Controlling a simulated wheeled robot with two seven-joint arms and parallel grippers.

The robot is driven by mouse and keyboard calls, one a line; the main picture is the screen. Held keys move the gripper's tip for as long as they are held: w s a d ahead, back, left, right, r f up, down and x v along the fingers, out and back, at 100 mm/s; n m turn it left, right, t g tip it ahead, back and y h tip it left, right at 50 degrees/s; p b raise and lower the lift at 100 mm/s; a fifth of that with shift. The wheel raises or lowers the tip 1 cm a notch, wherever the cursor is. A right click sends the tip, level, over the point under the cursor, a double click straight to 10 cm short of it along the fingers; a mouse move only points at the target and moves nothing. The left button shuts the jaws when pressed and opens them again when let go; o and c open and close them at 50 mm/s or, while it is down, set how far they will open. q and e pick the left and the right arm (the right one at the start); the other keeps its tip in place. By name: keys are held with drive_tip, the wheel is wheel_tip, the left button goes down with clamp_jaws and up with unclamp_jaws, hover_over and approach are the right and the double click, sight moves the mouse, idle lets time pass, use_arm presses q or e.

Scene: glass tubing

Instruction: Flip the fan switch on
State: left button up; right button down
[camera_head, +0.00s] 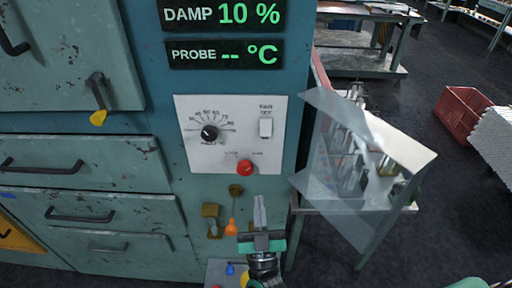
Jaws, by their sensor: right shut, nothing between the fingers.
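The fan switch (266,127) is a small white rocker at the upper right of the white control panel (225,158), under a small label that is too small to read surely. I cannot tell its position surely. My right gripper (259,203) is in front of the cabinet, below the panel. Its fingers are shut, empty and point up, and they appear apart from the switch. My left gripper is not in view.
The panel also has a black dial (210,132) and a red button (245,167). Displays above read DAMP 10 % (222,14) and PROBE -- °C (225,54). A clear sheet (335,205) and a table with glassware stand right of the cabinet. A red crate (462,113) is on the floor.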

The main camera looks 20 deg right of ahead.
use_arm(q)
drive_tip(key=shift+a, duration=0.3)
use_arm(e)
drive_tip(key=r+h, duration=0.1)
drive_tip(key=s+r+m+h, duration=0.1)
drive_tip(key=r, duration=0.1)
drive_tip(key=d+r+m, duration=0.1)
drive_tip(key=shift+s+r+h, duration=0.15)
drive_tip(key=shift+r+h, duration=0.05)
drive_tip(key=shift+h, duration=0.2)
drive_tip(key=p, duration=0.3)
approach(266, 130)
wheel_tip(266, 130, up, 4)
use_arm(q)
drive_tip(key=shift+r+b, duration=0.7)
drive_tip(key=shift+b, duration=0.1)
use_arm(e)
drive_tip(key=shift+w+d+f, duration=0.15)
drive_tip(key=shift+w+d, duration=0.05)
drive_tip(key=shift+w, duration=0.55)
drive_tip(key=shift+w+d+f, duration=0.15)
drive_tip(key=shift+w+d, duration=0.05)
drive_tip(key=shift+w, duration=0.6)
drive_tip(key=shift+w+d+f, duration=0.1)
drive_tip(key=shift+w+d, duration=0.1)
drive_tip(key=shift+w, duration=0.55)
